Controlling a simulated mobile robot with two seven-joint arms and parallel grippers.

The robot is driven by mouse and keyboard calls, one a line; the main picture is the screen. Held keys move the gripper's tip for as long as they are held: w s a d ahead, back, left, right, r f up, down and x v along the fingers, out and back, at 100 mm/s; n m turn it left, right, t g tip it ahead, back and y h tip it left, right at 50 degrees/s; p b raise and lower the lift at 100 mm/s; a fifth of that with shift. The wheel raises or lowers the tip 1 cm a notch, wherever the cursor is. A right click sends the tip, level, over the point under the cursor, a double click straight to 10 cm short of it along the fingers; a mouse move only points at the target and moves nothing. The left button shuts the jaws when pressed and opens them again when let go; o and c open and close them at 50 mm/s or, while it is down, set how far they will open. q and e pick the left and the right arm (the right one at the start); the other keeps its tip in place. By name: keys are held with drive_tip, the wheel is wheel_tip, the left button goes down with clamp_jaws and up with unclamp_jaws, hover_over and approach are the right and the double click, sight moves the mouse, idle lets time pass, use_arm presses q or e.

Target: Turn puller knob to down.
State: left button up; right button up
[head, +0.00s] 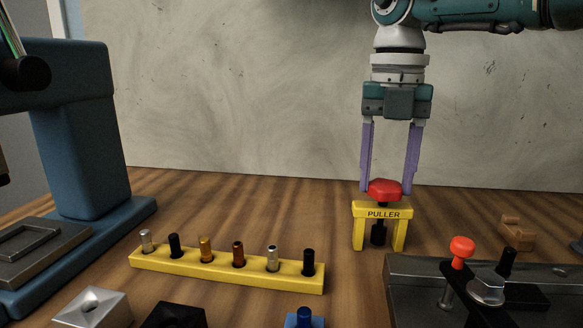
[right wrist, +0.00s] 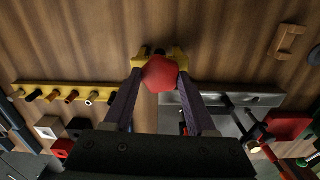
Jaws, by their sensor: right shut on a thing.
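The puller is a yellow arch-shaped frame (head: 384,213) labelled PULLER, standing upright on the wooden bench, with a black shaft under its top bar. Its red knob (head: 385,188) sits on top of the frame. My right gripper (head: 386,189) points straight down, with one purple finger on each side of the red knob, shut on it. In the right wrist view the red knob (right wrist: 160,73) is between the fingertips, in front of the yellow frame (right wrist: 180,56). My left gripper is not in view.
A yellow rack (head: 225,272) with several pins lies left of the puller. A grey metal fixture (head: 420,275) with an orange-red knob (head: 462,248) is at the front right. A blue press (head: 80,150) stands at the left. A small tan block (head: 516,235) lies at right.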

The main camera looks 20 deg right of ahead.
drive_tip(key=shift+r+n, duration=0.1)
drive_tip(key=shift+n, duration=0.2)
drive_tip(key=n+p, duration=0.1)
drive_tip(key=n, duration=0.1)
drive_tip(key=shift+n+p, duration=0.3)
drive_tip(key=shift+p, duration=0.1)
drive_tip(key=n, duration=0.4)
drive_tip(key=shift+n+p, duration=0.3)
drive_tip(key=shift+p, duration=0.05)
drive_tip(key=n, duration=1.1)
drive_tip(key=shift+n, duration=0.3)
idle(0.4)
drive_tip(key=o, duration=1.4)
drive_tip(key=shift+c, duration=0.2)
